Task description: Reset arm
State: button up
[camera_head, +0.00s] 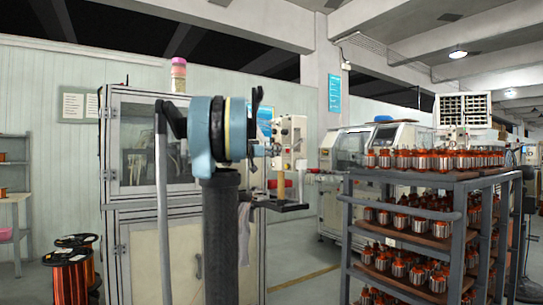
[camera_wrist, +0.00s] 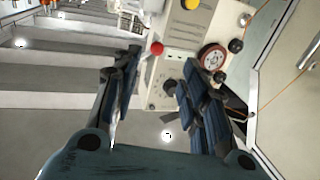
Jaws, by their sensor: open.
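My gripper (camera_wrist: 158,72) shows in the wrist view with its two dark blue fingers spread apart and nothing between them. Beyond the fingers is a pale machine panel (camera_wrist: 180,62) with a red button (camera_wrist: 157,48), a yellow button (camera_wrist: 190,4) and a reddish round part (camera_wrist: 211,57). The fingers appear apart from the panel, but the exact distance cannot be told. In the head view my arm (camera_head: 212,130) stands upright in the middle, in front of the winding machine cabinet (camera_head: 150,215).
A grey rack (camera_head: 400,209) at the right holds several rows of orange and silver armatures (camera_head: 440,158). Wire spools (camera_head: 70,275) stand on the floor at the lower left. A small dark tray (camera_head: 283,205) juts out from the machine. Floor shows between cabinet and rack.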

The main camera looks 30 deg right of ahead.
dwell(0.3)
jog(key=s+a+f+n+g+y, duration=0.1)
jog(key=s+a+f+n+y, duration=0.3)
jog(key=s+a+f, duration=0.8)
jog(key=s+a+f+n+g+y, duration=0.1)
jog(key=s+a+f+n+y, duration=0.4)
jog(key=s+a+f, duration=0.8)
jog(key=s+a+f+n+g+y, duration=0.2)
jog(key=s+a+f+n+y, duration=0.3)
jog(key=s+a+f, duration=0.8)
jog(key=a+f+y, duration=0.3)
jog(key=f, duration=1)
jog(key=shift+s+f, duration=0.15)
jog(key=shift+f, duration=0.1)
jog(key=shift+a, duration=0.1)
jog(key=shift+w+f, duration=0.2)
jog(key=shift+w, duration=0.3)
jog(key=shift+c, duration=0.2)
